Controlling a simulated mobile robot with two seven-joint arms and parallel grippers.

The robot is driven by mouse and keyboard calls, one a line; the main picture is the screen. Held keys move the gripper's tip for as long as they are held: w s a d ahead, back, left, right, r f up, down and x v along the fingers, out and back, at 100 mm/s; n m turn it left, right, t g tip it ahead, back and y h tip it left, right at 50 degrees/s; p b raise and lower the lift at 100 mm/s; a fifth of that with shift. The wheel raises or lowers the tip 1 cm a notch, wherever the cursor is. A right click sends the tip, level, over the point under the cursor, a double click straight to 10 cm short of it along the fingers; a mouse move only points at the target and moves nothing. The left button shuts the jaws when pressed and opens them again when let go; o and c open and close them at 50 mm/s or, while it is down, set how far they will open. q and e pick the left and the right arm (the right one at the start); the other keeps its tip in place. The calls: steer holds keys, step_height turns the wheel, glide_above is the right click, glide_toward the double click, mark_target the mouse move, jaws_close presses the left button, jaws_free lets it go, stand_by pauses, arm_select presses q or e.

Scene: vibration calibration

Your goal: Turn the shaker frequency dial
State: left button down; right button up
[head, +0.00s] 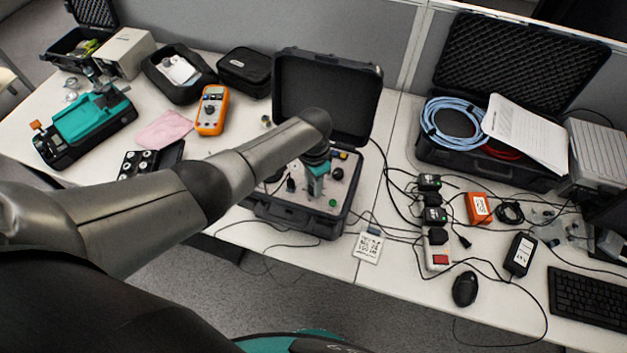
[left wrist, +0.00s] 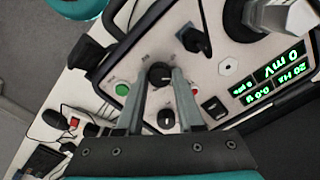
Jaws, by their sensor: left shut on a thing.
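The shaker unit is an open black case (head: 258,207) with a light grey control panel (head: 290,212), in the middle of the head view. My left gripper (head: 316,192) reaches down onto this panel. In the left wrist view its two fingers (left wrist: 161,78) are shut on a black dial (left wrist: 160,70), one on each side of it. A second, smaller black knob (left wrist: 166,118) sits between the fingers, nearer the palm. The green display (left wrist: 280,75) reads 0 mV and 20 Hz. My right gripper is not in view.
A green button (left wrist: 122,89), a red button (left wrist: 194,88) and a black rocker switch (left wrist: 214,107) sit close around the fingers. The raised case lid (head: 325,90) stands behind my arm. An orange multimeter (head: 211,110) lies left; cables and power adapters lie right.

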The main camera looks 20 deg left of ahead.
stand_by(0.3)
arm_select(q)
steer(key=c, duration=0.5)
jaws_free()
steer(key=shift+r, duration=0.55)
step_height(320, 180, up, 14)
steer(key=p, duration=0.3)
steer(key=shift+r, duration=0.1)
